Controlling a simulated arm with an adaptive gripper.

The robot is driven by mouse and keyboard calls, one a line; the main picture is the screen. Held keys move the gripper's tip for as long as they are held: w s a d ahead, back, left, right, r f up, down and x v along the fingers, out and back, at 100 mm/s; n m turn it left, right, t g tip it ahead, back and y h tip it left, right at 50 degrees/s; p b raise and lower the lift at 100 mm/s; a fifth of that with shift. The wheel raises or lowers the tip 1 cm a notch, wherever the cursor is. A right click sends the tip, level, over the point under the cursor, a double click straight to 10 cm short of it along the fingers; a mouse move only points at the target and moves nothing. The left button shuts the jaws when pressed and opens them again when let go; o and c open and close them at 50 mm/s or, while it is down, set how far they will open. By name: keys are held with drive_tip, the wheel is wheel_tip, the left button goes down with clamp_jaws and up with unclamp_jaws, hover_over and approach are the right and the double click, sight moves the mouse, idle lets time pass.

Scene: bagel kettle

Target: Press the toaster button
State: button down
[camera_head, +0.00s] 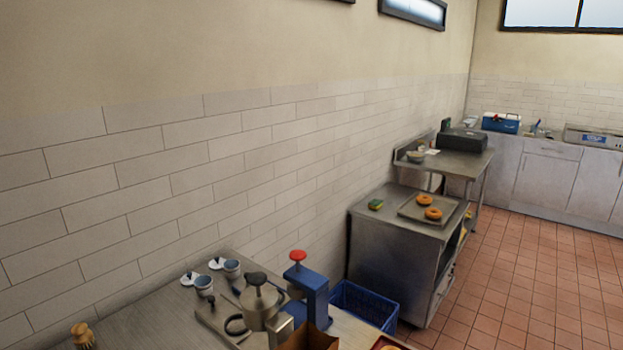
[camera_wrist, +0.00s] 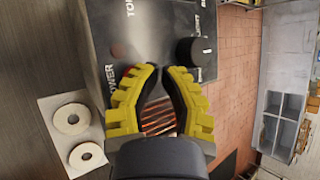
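The toaster (camera_wrist: 168,25) is a dark grey box filling the upper middle of the wrist view. Its face carries sideways lettering including "POWER", partly readable words, and a black knob (camera_wrist: 197,51). A dim reddish round spot (camera_wrist: 119,50) lies left of the knob. A small red part (camera_wrist: 126,71) shows beside the left finger, mostly hidden by it; I cannot tell whether it is a button or a lamp. My gripper (camera_wrist: 161,70) has yellow ridged fingers with dark pads. Its tips look together, holding nothing, in front of the face. Contact cannot be told. Glowing orange bars show between the fingers.
In the head view, a cluttered counter (camera_head: 150,311) is near and a steel unit (camera_head: 395,265) stands beyond a blue crate (camera_head: 364,303).

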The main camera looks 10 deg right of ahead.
drive_tip(key=shift+r, duration=3.05)
